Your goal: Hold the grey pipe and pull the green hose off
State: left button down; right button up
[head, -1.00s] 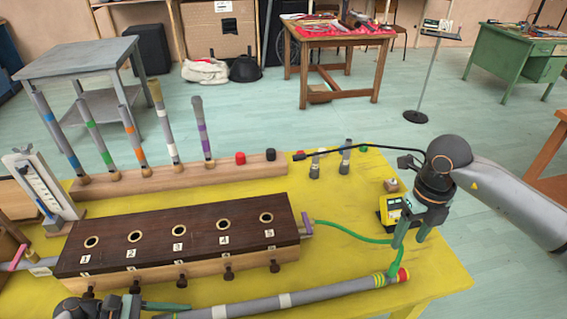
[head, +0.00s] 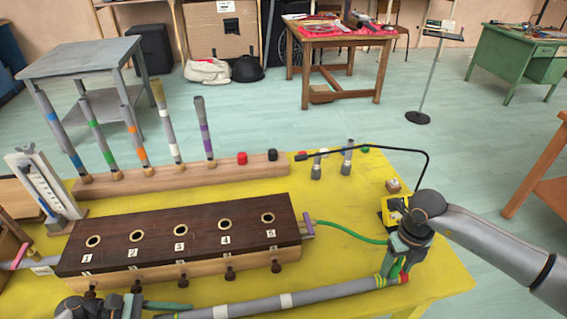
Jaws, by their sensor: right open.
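The grey pipe (head: 255,306) lies along the yellow table's front, with pale bands and a red end at right. The green hose (head: 345,231) runs from the right end of the dark wooden box towards the pipe's red end; its far part is hidden behind my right gripper. My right gripper (head: 393,272) is open, fingers pointing down at the hose end of the pipe; I cannot tell whether they touch it. My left gripper (head: 165,306) is at the lower edge beside the pipe's left part, partly cut off; its grip is unclear.
The dark wooden box (head: 200,228) with several numbered holes stands behind the pipe. A yellow device (head: 388,216) is close behind my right gripper. A thin black bent rod (head: 370,152) arches above the table's back right. The table's right front corner (head: 447,278) is bare.

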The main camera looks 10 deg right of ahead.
grip_shut()
dwell(0.5)
jog(key=shift+r, duration=0.25)
jog(key=shift+r, duration=0.8)
pick_arm(q)
jog(key=shift+a+f, duration=0.1)
pick_arm(e)
jog(key=shift+r, duration=0.15)
pick_arm(q)
jog(key=shift+s, duration=0.1)
pick_arm(e)
jog(key=shift+r, duration=0.1)
